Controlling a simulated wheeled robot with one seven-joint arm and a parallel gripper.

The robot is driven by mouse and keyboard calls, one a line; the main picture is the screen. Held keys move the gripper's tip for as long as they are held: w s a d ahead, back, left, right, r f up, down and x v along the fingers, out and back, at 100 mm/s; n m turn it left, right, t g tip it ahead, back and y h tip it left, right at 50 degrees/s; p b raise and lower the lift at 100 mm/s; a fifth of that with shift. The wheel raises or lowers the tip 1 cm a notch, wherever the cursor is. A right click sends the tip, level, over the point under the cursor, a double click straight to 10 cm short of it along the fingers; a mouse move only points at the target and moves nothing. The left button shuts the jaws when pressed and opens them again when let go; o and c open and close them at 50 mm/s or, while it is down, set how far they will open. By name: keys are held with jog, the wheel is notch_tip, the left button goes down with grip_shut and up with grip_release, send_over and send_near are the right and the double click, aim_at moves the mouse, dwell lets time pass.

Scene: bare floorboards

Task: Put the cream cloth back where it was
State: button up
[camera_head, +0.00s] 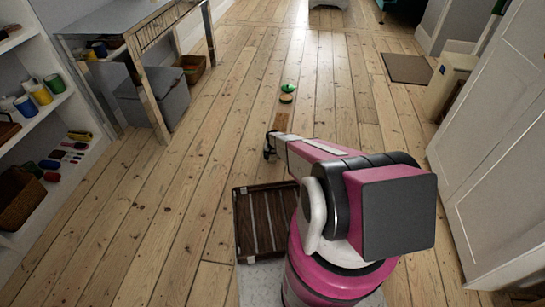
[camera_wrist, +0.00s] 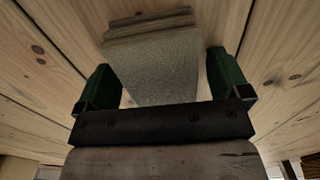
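In the wrist view a greyish-beige, finely textured thing (camera_wrist: 155,68) with layered edges at its far end lies between my fingers; it may be the folded cream cloth, but I cannot be sure. My gripper (camera_wrist: 160,60) has two green fingers set wide apart, with gaps showing on both sides of this thing. In the head view my gripper (camera_head: 269,147) is low over the floor, partly hidden by my arm. A small tan-brown flat piece (camera_head: 282,121) lies just beyond it on the boards.
A green round thing (camera_head: 289,87) and a yellowish one (camera_head: 286,98) sit on the floor ahead. A slatted dark wooden crate (camera_head: 237,225) is beside my base. Shelves (camera_head: 45,112) and a table (camera_head: 137,78) stand left; a white door (camera_head: 500,150) is right.

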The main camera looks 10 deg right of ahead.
jog(key=shift+r, duration=0.1)
notch_tip(320, 180, up, 12)
jog(key=s+r+n, duration=0.1)
jog(key=s+r, duration=1.7)
jog(key=r, duration=0.3)
jog(key=s+r+n, duration=0.2)
jog(key=s+r, duration=1.7)
jog(key=r, duration=0.2)
jog(key=shift+r+n, duration=0.3)
